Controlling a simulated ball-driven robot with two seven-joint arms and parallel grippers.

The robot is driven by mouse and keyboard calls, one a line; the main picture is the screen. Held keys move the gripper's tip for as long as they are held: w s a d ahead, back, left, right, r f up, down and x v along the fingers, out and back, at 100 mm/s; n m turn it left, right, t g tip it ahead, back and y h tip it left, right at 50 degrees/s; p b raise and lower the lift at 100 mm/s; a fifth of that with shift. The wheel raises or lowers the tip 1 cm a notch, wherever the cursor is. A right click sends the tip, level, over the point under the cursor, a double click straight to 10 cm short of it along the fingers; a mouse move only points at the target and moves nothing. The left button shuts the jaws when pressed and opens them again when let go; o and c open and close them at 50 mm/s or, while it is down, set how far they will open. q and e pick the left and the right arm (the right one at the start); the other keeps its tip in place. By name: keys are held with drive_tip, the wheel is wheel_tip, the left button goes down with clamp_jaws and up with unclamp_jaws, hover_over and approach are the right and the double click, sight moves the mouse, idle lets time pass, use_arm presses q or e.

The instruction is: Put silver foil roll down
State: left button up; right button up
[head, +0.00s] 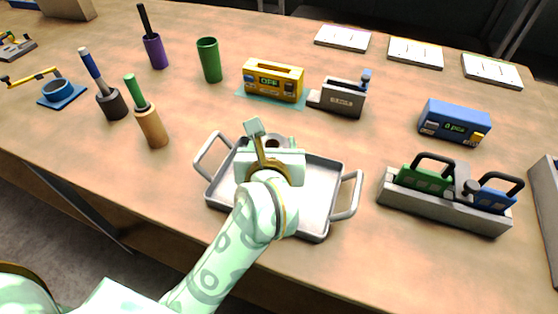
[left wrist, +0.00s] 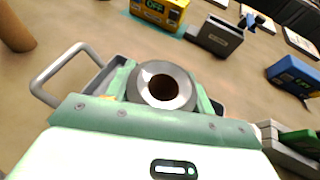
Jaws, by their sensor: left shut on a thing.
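My left gripper (head: 270,152) is over the silver tray (head: 318,200) with two handles, near its far side. It is shut on the silver foil roll (left wrist: 187,90), a grey ring with a dark brown core that shows between the fingers in the left wrist view. In the head view the roll is mostly hidden by the gripper, with only a bit at the far side showing. I cannot tell whether the roll touches the tray. My right gripper is not in view.
Behind the tray stand a yellow device (head: 273,82) and a grey block (head: 343,98). A grey rack with green and blue handled dies (head: 445,208) stands right. Tools in holders (head: 150,125) stand left. A blue device (head: 455,122) stands at the back right.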

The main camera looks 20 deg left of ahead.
use_arm(q)
drive_tip(key=shift+w+d+f, duration=0.15)
drive_tip(key=shift+w+f, duration=0.05)
drive_tip(key=shift+f, duration=0.1)
drive_tip(key=shift+w+d+f+b, duration=0.1)
drive_tip(key=shift+d+f+b, duration=0.1)
drive_tip(key=shift+f+b, duration=1.15)
drive_tip(key=shift+f+p, duration=0.35)
drive_tip(key=shift+p, duration=0.05)
drive_tip(key=shift+f, duration=0.15)
drive_tip(key=o, duration=1.1)
